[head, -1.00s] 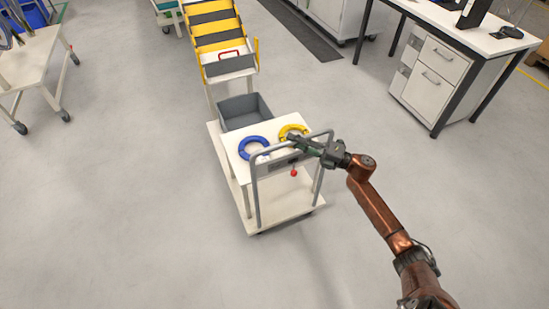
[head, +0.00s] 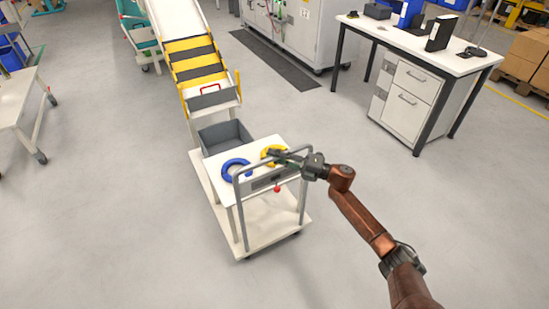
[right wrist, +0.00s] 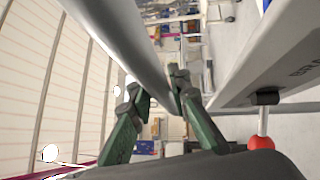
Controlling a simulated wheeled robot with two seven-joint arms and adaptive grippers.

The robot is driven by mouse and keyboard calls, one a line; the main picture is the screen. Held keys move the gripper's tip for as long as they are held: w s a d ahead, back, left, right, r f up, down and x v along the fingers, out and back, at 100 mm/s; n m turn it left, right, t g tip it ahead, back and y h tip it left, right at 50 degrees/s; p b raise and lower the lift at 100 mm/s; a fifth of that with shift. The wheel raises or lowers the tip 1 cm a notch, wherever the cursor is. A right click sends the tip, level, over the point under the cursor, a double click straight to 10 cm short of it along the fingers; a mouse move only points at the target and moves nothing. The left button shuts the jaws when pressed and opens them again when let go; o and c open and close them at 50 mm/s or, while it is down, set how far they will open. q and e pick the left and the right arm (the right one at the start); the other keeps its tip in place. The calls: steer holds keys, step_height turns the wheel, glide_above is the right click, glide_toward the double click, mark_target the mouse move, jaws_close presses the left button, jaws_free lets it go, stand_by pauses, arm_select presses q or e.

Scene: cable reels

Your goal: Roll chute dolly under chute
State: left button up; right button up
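The chute dolly (head: 262,232) is a white two-level cart with a grey tube handle (head: 238,212) at its near end. It carries a grey bin (head: 201,143), a blue ring-shaped reel (head: 229,174) and a yellow one (head: 266,156). The chute (head: 195,62), striped yellow and black, slopes down to a lower end just beyond the bin. My right gripper (head: 279,159) is at the handle's top bar. In the right wrist view its fingers (right wrist: 160,92) close around the grey bar (right wrist: 125,40). My left gripper is out of view.
A desk (head: 420,45) with a white drawer unit stands to the right. A white wheeled table (head: 18,95) is at the left edge. A dark mat (head: 275,60) lies right of the chute. The floor around the dolly is clear.

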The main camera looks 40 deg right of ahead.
steer(key=shift+o, duration=0.7)
steer(key=shift+w+f, duration=0.1)
steer(key=shift+o, duration=1.3)
steer(key=v, duration=1.2)
steer(key=shift+d, duration=0.1)
